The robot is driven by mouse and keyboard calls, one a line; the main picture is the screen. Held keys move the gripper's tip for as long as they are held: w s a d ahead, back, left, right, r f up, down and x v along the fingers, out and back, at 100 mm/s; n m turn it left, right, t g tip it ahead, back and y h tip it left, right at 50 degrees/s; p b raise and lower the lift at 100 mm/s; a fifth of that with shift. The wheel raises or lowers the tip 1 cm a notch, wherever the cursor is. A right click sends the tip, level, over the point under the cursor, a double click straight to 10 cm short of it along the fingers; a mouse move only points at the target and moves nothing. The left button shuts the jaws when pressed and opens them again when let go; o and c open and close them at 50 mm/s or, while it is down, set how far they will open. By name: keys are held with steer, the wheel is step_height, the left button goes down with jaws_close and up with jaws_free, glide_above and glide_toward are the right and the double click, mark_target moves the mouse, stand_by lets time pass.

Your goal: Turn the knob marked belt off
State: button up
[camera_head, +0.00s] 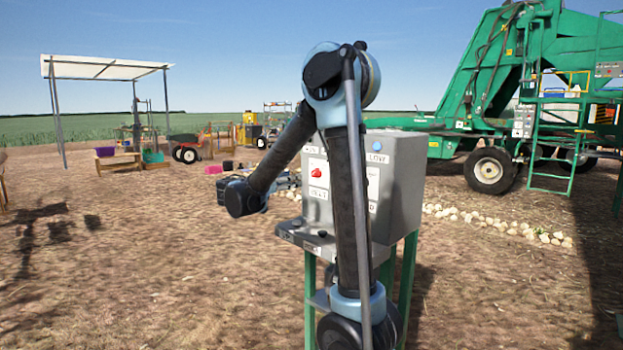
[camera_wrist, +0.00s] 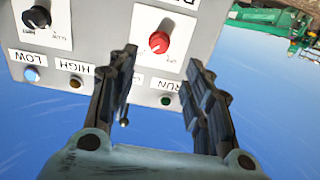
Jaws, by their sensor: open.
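The grey control box (camera_head: 400,180) stands on green legs in front of me. A red knob (camera_wrist: 159,43) on a white plate shows upside down in the wrist view; a red control (camera_head: 316,172) also shows on the box front in the head view. The large label (camera_wrist: 185,3) beside the red knob is cut off, so I cannot read it whole. A black knob (camera_wrist: 37,16) sits on another plate. My gripper (camera_wrist: 163,64) is open and empty, its fingers apart, appearing on either side below the red knob. I cannot tell whether it touches. My arm hides part of the panel in the head view.
Lamps marked LOW (camera_wrist: 31,75), HIGH (camera_wrist: 75,82) and RUN (camera_wrist: 166,100) line the panel edge. A green machine (camera_head: 545,75) stands at the right. Onions (camera_head: 500,222) lie in a row on the ground behind the box.

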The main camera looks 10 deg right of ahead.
mark_target(313, 174)
steer(key=x, duration=1.2)
steer(key=shift+c, duration=0.6)
steer(key=c, duration=0.9)
